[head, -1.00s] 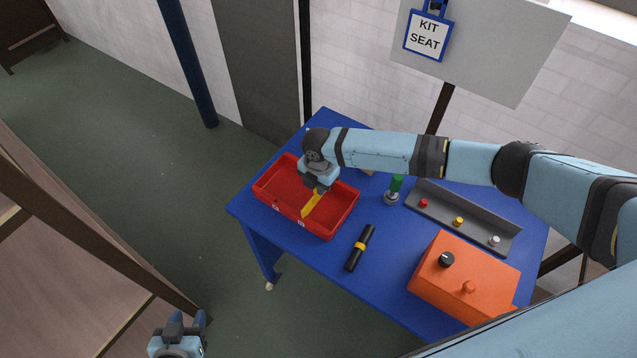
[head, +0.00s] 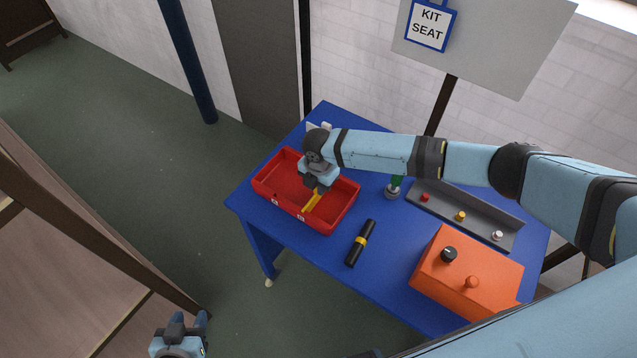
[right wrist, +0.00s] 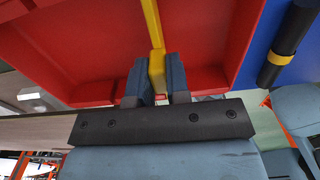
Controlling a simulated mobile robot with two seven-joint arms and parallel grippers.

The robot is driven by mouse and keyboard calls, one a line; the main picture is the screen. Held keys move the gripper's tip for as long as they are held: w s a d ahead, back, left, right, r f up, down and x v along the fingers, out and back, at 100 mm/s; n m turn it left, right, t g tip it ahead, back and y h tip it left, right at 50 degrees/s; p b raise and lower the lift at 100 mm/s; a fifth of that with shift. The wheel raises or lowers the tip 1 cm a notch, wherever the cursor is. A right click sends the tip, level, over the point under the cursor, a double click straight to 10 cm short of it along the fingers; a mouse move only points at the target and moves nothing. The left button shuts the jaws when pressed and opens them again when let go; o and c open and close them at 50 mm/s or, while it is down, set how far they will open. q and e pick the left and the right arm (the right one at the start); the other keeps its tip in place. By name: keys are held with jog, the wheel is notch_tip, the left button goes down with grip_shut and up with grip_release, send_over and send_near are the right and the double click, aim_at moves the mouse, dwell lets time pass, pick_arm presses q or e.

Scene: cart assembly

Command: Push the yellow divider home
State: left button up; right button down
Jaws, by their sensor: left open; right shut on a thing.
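The yellow divider (head: 312,201) is inside the red tray (head: 345,210) on the blue table, its upper edge below my right gripper. My right gripper (head: 318,189) reaches down into the tray and is shut on the divider; in the right wrist view the divider (right wrist: 152,22) runs between its two blue fingers (right wrist: 157,78). The divider's lower edge is hidden, so I cannot tell how deep it sits. My left gripper (head: 187,322) is open and empty, low at the left, away from the table.
A black cylinder with a yellow band (head: 361,243) lies right of the tray. An orange box with knobs (head: 465,275), a grey rack with coloured knobs (head: 470,218) and a green-topped part (head: 396,187) stand further right. A KIT SEAT sign (head: 431,24) hangs behind.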

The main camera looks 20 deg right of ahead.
jog(key=shift+f, duration=0.2)
jog(key=c, duration=1)
grip_release()
jog(key=shift+r+b, duration=0.8)
jog(key=shift+r, duration=6.1)
